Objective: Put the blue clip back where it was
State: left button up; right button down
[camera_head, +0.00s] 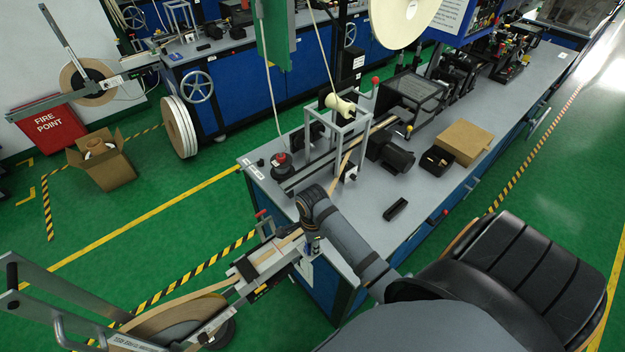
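My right arm reaches in from the lower right, and its wrist bends down at the bench's near-left corner. My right gripper (311,236) is small and mostly hidden under the wrist, just above the end of the payoff arm. I cannot tell whether its fingers are open or shut. A small bluish piece (314,246) shows right at the fingertips; it may be the blue clip, but I cannot tell whether it is held. The tape payoff (262,268) stands at the lower left, with a large tape reel (170,318) and tan tape running toward the bench. My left gripper is out of view.
The grey bench (425,190) carries a metal frame with a cream spool (340,104), a motor (391,153), a cardboard box (464,142) and a small black block (395,209). A red-topped knob (281,160) is near the left edge.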

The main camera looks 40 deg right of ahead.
jog(key=c, duration=1.1)
grip_release()
jog(key=shift+w+d+f, duration=0.1)
jog(key=shift+d, duration=0.05)
jog(key=shift+o, duration=0.2)
notch_tip(320, 180, up, 7)
jog(key=shift+b, duration=0.45)
pick_arm(q)
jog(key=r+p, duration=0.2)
jog(key=p, duration=0.1)
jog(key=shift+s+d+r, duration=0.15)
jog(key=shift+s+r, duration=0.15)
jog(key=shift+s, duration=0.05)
pick_arm(e)
notch_tip(320, 180, up, 6)
jog(key=shift+f, duration=0.2)
jog(key=shift+f, duration=0.1)
